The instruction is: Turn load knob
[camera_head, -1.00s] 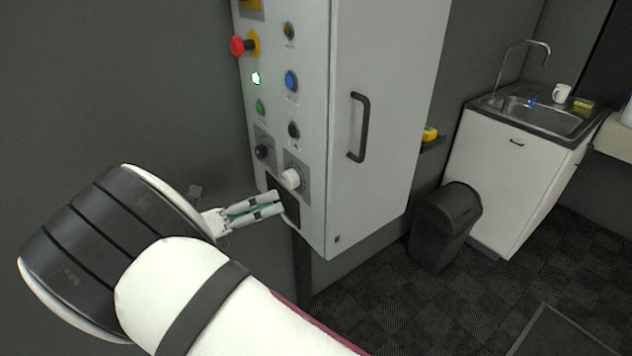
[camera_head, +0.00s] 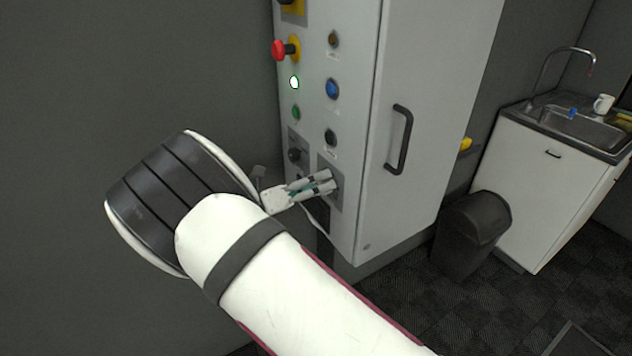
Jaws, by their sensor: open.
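The control cabinet (camera_head: 365,215) has a front panel with two knob plates low down. A black knob (camera_head: 294,155) sits on the left plate. The right plate (camera_head: 328,165) is partly covered by my gripper (camera_head: 331,181). The white knob on that plate, seen a second ago, is hidden behind or between the fingers. My gripper is open, with its fingertips at the right plate. I cannot tell whether they touch the knob. The labels are too small to read, so which knob is the load knob is not clear.
Above are a red emergency button (camera_head: 279,50), a lit indicator (camera_head: 294,83), a green button (camera_head: 296,112), a blue button (camera_head: 332,89) and a black selector (camera_head: 330,137). The cabinet door handle (camera_head: 399,140) sticks out to the right. A bin (camera_head: 472,232) stands beyond.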

